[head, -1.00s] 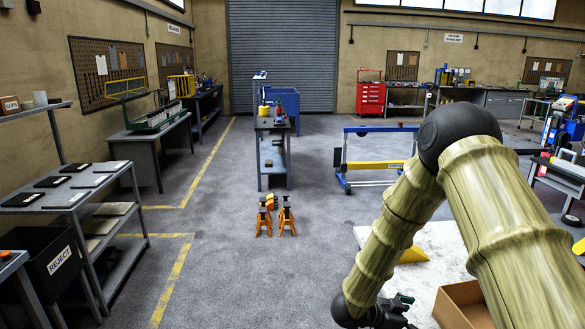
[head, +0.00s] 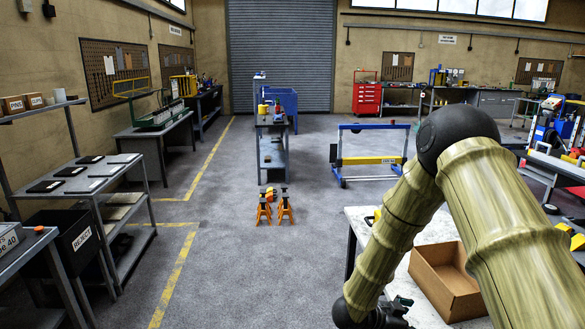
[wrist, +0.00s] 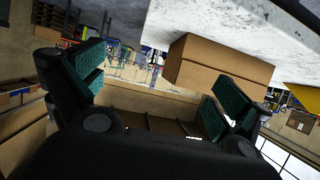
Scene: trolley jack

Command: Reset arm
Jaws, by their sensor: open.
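My arm folds down at the right of the head view. My gripper (head: 395,314) shows at the bottom edge there, beside the worktable (head: 360,228) with the light top. In the wrist view my gripper (wrist: 150,82) has its two green-padded fingers wide apart, with nothing between them. The wrist picture looks upside down. An open cardboard box (head: 438,290) sits on the worktable, to the right of my gripper in the head view. It also shows in the wrist view (wrist: 220,68).
Two orange jack stands (head: 264,210) stand on the floor ahead, before a grey bench (head: 272,150). A grey shelf (head: 110,215) and a black reject bin (head: 75,245) are at the left. A blue frame (head: 372,160) stands behind the worktable.

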